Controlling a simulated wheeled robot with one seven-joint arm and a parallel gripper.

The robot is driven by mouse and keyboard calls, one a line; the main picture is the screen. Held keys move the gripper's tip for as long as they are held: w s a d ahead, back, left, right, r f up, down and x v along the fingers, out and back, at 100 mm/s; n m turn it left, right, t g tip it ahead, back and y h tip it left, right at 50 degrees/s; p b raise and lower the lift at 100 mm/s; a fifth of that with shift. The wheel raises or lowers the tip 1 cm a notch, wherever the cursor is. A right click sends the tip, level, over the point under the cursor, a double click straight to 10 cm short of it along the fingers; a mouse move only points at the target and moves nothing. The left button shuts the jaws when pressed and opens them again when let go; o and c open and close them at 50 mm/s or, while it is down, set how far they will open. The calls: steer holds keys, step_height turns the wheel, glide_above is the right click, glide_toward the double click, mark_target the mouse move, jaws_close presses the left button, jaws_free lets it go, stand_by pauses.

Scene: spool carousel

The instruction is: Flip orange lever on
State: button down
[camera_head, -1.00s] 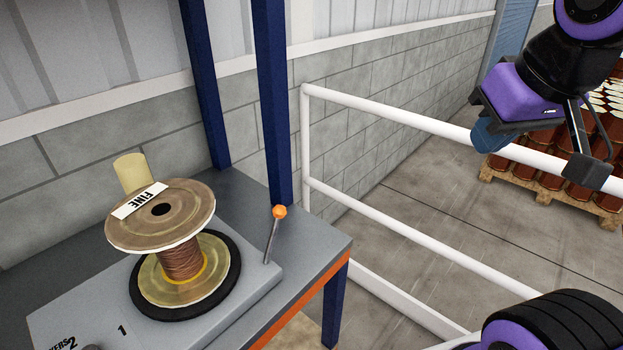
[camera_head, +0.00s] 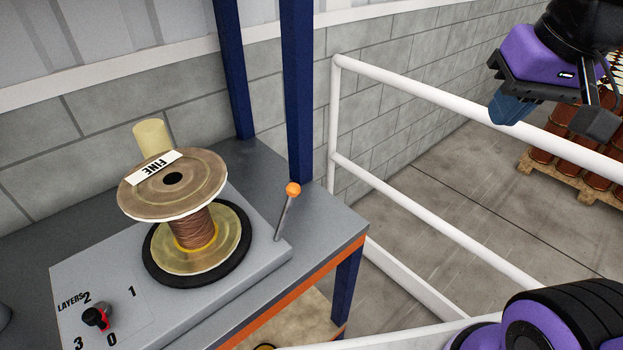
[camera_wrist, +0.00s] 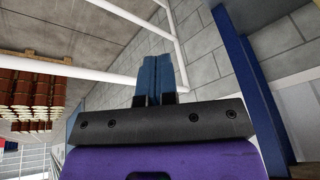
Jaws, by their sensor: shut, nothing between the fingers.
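The orange lever (camera_head: 293,190) is a thin grey rod with an orange ball on top. It stands at the right end of the grey machine box (camera_head: 215,304), leaning slightly right, beside the spool. My gripper (camera_head: 505,112) is at the upper right of the head view, well right of the lever and apart from it. Its blue fingers (camera_wrist: 156,75) are together and empty in the wrist view. The lever does not show in the wrist view.
A copper wire spool (camera_head: 195,230) labelled FINE sits on a black turntable. A red-marked LAYERS knob (camera_head: 97,317) is at the front left. Blue posts (camera_head: 298,90) rise behind the lever. A white railing (camera_head: 430,105) stands between bench and open floor. Drums (camera_head: 562,170) rest on a pallet.

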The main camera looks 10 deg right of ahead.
steer(key=w+a+f+m+g+y, duration=0.4)
steer(key=w+a+f+m+y, duration=0.1)
steer(key=w+f, duration=0.5)
steer(key=w+a+f+m+g+y, duration=0.5)
steer(key=w+f, duration=0.5)
steer(key=w, duration=0.2)
steer(key=shift+a+m, duration=0.5)
steer(key=shift+m, duration=0.7)
steer(key=shift+f, duration=0.1)
glide_toward(293, 198)
step_height(293, 198, down, 4)
steer(key=a, duration=0.2)
steer(key=shift+s+a+r, duration=0.2)
steer(key=shift+a, duration=0.2)
steer(key=shift+s+a+r, duration=0.2)
steer(key=shift+a, duration=0.2)
